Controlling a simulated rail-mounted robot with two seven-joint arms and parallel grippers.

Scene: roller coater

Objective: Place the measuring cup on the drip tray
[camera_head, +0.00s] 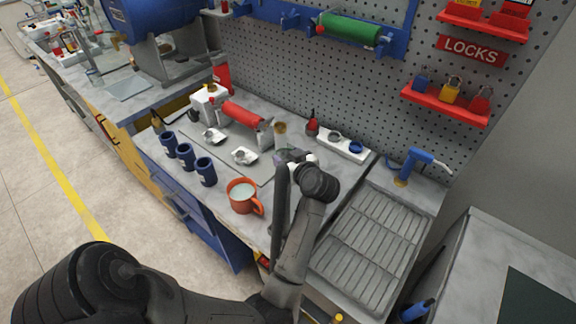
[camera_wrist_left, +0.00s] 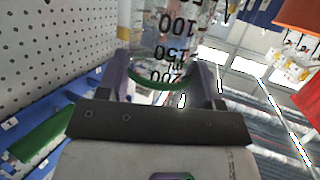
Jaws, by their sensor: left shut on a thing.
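The clear measuring cup (camera_wrist_left: 165,40) with black volume marks fills the top of the left wrist view. It sits between the two fingers of my left gripper (camera_wrist_left: 165,82), which is shut on it. In the head view the cup (camera_head: 281,136) shows only in part behind my left gripper (camera_head: 283,153), over the back of the worktop beside the red roller. The drip tray (camera_head: 372,240), a grey ribbed metal rack, lies to the right of my left arm, apart from the cup. My arm hides a little of its left side. My right gripper is not in view.
An orange mug (camera_head: 242,197), several blue cups (camera_head: 187,158) and small white dishes (camera_head: 244,156) stand left of my arm. A red roller (camera_head: 243,114) and a white holder (camera_head: 345,147) stand behind. A blue tap (camera_head: 425,160) stands at the tray's far end. The tray's surface is clear.

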